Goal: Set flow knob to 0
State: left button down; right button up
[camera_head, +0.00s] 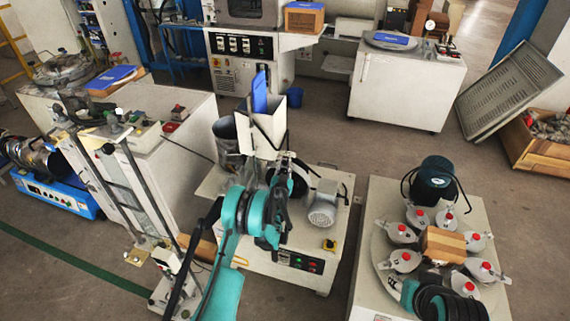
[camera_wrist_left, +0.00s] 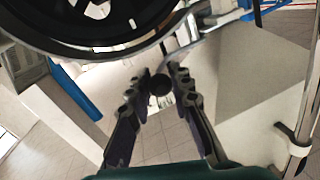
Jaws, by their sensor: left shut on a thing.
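My left gripper (camera_wrist_left: 160,88) shows in the left wrist view with its two dark fingers closed around a small round black knob (camera_wrist_left: 159,85). I cannot read any scale or mark on the knob. In the head view my teal left arm reaches over the front of the central machine (camera_head: 312,270), which has a white hopper (camera_head: 264,130) and a grey motor (camera_head: 323,205). The arm hides the knob and the fingertips there. A teal and black part of my right arm shows at the bottom right; its fingers are not visible.
A large black wheel (camera_wrist_left: 140,25) hangs close above the fingers in the wrist view. To the right, a round plate (camera_head: 379,247) on a pale cabinet carries several red-capped pots and a wooden block (camera_head: 442,246). A tall frame (camera_head: 140,185) stands left of my arm.

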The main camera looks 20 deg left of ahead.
pick_arm(q)
jog(key=shift+a, duration=0.75)
jog(key=c, duration=1.3)
grip_release()
jog(key=shift+a, duration=0.1)
jog(key=shift+c, duration=0.2)
